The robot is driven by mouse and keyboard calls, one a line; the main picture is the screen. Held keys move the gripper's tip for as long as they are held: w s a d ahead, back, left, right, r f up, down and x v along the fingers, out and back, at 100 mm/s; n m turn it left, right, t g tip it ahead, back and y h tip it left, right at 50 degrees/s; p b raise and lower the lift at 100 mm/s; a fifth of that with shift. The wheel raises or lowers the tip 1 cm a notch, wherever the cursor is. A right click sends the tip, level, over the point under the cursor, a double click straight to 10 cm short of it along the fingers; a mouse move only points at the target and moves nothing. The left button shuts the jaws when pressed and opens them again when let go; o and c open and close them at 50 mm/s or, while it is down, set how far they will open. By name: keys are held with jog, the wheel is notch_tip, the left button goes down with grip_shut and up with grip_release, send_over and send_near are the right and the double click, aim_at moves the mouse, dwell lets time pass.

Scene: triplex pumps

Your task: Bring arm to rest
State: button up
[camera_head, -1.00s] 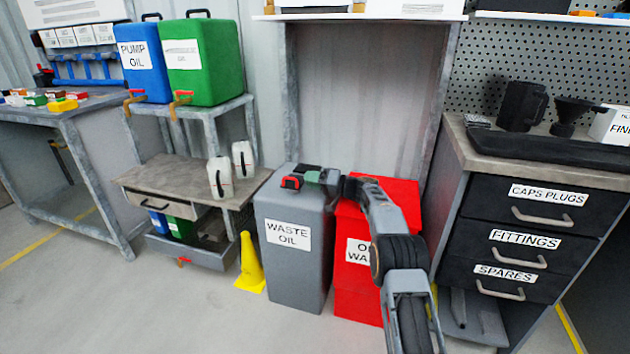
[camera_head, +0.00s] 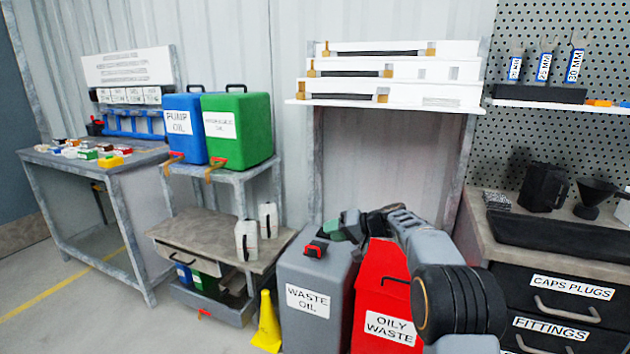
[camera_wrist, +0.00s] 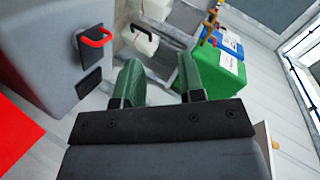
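My arm reaches in from the lower right of the head view and ends at my gripper (camera_head: 338,230), which is near the top of the grey waste oil bin (camera_head: 308,302). In the wrist view my gripper (camera_wrist: 160,62) has two green fingers set apart with a clear gap. Nothing is between them. In the head view the fingers are small and partly hidden by the wrist.
The red oily waste bin (camera_head: 388,328) stands behind my arm. Blue (camera_head: 186,128) and green (camera_head: 237,130) oil containers sit on a stand at left. A drawer bench (camera_head: 560,290) is at right, a yellow cone (camera_head: 266,325) on the floor.

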jog(key=s+d+r+g+h+p, duration=0.25)
jog(key=s+r+h+p, duration=0.35)
jog(key=s+r+p, duration=0.95)
jog(key=s+d+r+h+p, duration=0.2)
jog(key=s+p, duration=0.1)
jog(key=s, duration=0.3)
jog(key=s+d+r+h+p, duration=0.2)
jog(key=s+p, duration=0.1)
jog(key=s, duration=0.4)
jog(key=s+d+r+m+t+h+p, duration=0.1)
jog(key=s+d+r+h+p, duration=0.1)
jog(key=s, duration=0.5)
jog(key=shift+s+d+r+p, duration=0.2)
jog(key=shift+s+d+p, duration=0.05)
jog(key=shift+d+p, duration=0.35)
